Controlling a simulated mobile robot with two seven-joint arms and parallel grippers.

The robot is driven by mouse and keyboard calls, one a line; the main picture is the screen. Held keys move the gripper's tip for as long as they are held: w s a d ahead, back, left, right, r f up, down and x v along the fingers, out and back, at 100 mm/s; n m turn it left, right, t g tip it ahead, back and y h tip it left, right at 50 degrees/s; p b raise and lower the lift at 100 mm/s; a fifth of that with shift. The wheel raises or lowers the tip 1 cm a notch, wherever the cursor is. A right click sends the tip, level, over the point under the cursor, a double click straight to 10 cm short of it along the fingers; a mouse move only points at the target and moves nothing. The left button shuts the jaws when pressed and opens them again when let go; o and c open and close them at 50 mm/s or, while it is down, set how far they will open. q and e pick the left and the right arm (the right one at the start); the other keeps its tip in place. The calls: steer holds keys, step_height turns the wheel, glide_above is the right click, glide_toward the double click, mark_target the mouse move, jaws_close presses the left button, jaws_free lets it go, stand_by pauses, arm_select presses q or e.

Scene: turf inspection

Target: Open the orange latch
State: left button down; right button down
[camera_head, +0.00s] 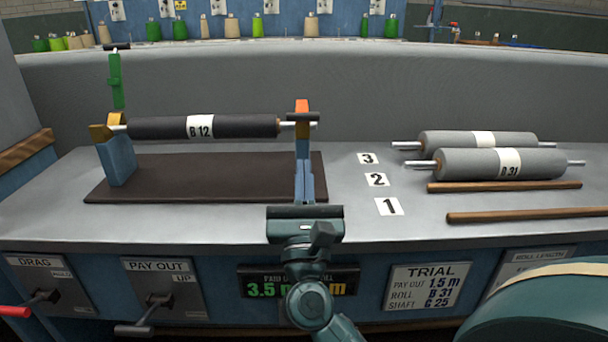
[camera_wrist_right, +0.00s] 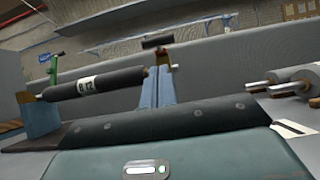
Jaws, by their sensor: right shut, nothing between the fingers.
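The orange latch (camera_head: 302,105) sits on top of the blue right-hand post (camera_head: 304,170), over the shaft end of the dark roll marked B 12 (camera_head: 160,127). Its dark crossbar handle (camera_head: 302,117) is at the near end, and it looks lowered. The right wrist view also shows the handle (camera_wrist_right: 157,42) and the post (camera_wrist_right: 157,90). The green latch (camera_head: 115,80) at the left post stands upright. My right gripper (camera_head: 305,212) is shut and empty, in front of the right post and apart from the latch. My left gripper is not in view.
Two grey rolls (camera_head: 500,164) and wooden strips (camera_head: 505,186) lie at the right of the bench. Number cards (camera_head: 377,180) lie beside the post. Levers (camera_head: 147,325) project from the front panel. The bench between post and rolls is mostly clear.

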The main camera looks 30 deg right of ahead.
steer(key=p+x, duration=0.1)
steer(key=x, duration=0.6)
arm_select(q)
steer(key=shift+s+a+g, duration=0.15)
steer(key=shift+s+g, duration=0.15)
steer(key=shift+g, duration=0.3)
arm_select(e)
steer(key=shift+f, duration=0.1)
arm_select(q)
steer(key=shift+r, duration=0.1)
